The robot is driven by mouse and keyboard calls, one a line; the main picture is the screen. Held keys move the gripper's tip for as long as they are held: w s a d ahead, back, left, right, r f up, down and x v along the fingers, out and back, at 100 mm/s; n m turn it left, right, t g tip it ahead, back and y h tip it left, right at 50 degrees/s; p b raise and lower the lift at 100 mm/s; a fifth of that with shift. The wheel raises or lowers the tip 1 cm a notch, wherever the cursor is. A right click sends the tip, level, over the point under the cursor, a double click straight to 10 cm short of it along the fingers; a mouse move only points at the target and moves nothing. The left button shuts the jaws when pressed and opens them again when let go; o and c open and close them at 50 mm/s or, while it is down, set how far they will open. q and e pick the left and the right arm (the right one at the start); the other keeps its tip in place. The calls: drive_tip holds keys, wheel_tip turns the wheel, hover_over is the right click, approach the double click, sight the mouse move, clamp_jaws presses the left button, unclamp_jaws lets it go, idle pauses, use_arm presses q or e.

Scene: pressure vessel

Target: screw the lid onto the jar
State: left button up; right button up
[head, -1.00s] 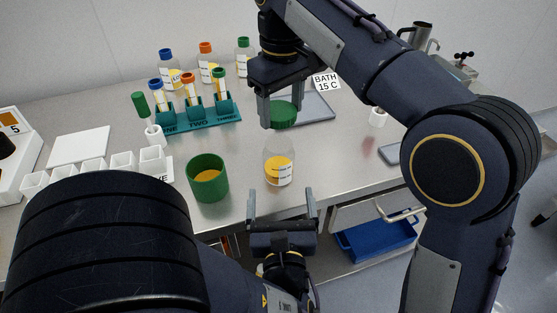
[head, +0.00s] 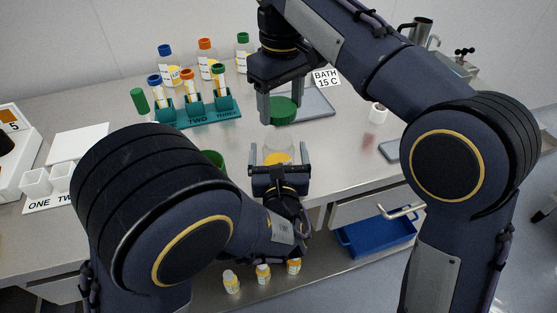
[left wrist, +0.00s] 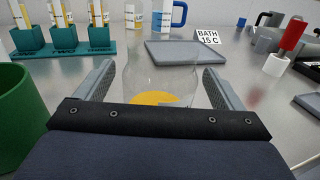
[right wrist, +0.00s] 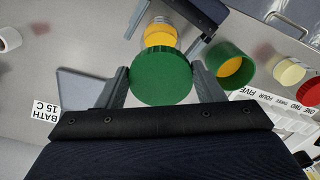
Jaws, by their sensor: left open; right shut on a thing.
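The jar (head: 278,152) is clear glass with yellow contents and stands on the steel bench. In the left wrist view the jar (left wrist: 160,75) stands between the fingers of my left gripper (left wrist: 160,85). My left gripper (head: 279,168) is open around the jar's near side; a visible gap shows beside the glass. The green lid (head: 284,110) is held by my right gripper (head: 284,108), above and slightly behind the jar. In the right wrist view the lid (right wrist: 161,77) is between the fingers of my right gripper (right wrist: 162,85) and partly covers the jar (right wrist: 160,33).
A green cup (head: 212,160) stands left of the jar, partly hidden by my left arm. A teal rack (head: 197,116) with capped tubes stands behind. A grey pad (head: 318,104) with a BATH 15 C sign (head: 326,78) lies behind the lid. The bench right of the jar is clear.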

use_arm(q)
drive_tip(key=shift+w, duration=0.1)
drive_tip(key=shift+c, duration=0.4)
drive_tip(key=c, duration=1.4)
use_arm(e)
hover_over(281, 142)
drive_tip(key=shift+f, duration=2.5)
drive_tip(key=shift+f, duration=0.85)
drive_tip(key=shift+f, duration=0.55)
